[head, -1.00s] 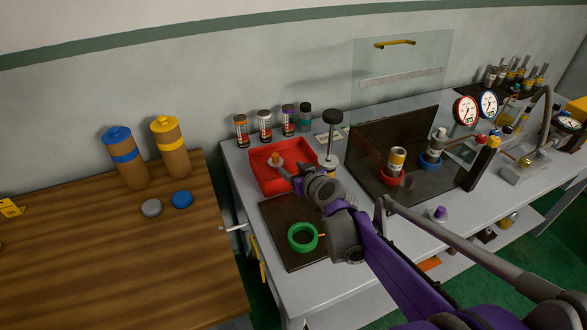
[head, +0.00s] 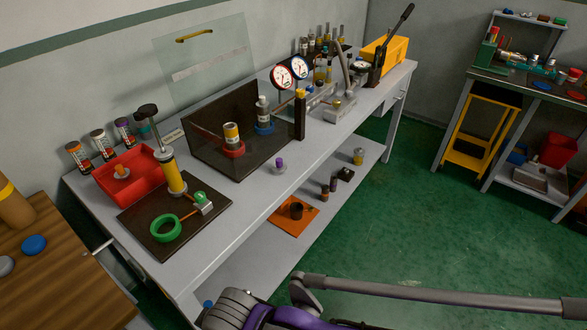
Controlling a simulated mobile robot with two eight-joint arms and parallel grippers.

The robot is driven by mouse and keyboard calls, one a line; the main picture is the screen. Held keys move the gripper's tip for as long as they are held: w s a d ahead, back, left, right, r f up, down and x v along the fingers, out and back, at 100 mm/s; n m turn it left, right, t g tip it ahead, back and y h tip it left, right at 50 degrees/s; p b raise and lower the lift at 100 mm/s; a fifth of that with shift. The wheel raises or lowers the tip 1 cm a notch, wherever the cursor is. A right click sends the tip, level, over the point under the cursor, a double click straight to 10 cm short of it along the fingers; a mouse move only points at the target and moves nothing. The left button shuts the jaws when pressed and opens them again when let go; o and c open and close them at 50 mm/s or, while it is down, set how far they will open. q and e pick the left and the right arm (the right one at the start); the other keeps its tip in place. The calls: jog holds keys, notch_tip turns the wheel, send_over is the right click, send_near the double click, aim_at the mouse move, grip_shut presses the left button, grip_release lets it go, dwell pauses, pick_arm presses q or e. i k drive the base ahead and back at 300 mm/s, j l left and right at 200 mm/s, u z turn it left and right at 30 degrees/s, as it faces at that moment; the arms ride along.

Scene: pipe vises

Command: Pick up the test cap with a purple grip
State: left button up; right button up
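The test cap with a purple grip (head: 280,164) stands upright on the grey workbench (head: 262,190), near its front edge and right of the dark mat. Its purple knob sits above a pale base, and nothing touches it. My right arm (head: 300,318) crosses the bottom of the head view, below and in front of the bench, apart from the cap. Its gripper does not show, nor does my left gripper.
A red tray (head: 140,186) holds an orange-gripped piece (head: 121,172). A green ring (head: 166,228) lies on a dark mat (head: 160,248). A dark stand (head: 240,116) with a yellow-banded cylinder (head: 231,134) is behind the cap. Bench surface around the cap is clear.

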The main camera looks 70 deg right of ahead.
aim_at(279, 166)
jog(key=z, duration=0.5)
jog(key=j+z, duration=0.15)
jog(key=z, duration=0.3)
jog(key=i+j+z, duration=0.1)
jog(key=z, duration=0.4)
jog(key=j+z, duration=0.15)
jog(key=z, duration=0.85)
jog(key=k+j, duration=0.05)
